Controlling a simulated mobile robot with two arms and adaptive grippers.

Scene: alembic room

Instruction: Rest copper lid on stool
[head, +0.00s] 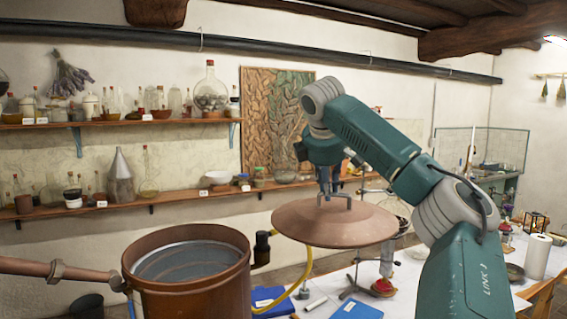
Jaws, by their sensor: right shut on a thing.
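The copper lid (335,223) is a wide, shallow reddish-brown dome with a metal handle on top. My right gripper (328,192) is shut on the lid's handle from above and holds the lid in the air, roughly level. The lid is to the right of an open copper pot (187,292) and apart from it. The stool cannot be made out in this view. My left gripper is not in view.
A white-topped table (412,280) stands behind the lid, with blue items, glassware and a paper roll (537,256). A yellow hose (306,270) hangs below the lid. A copper pipe (55,270) runs in at left. Shelves of bottles (130,120) line the wall.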

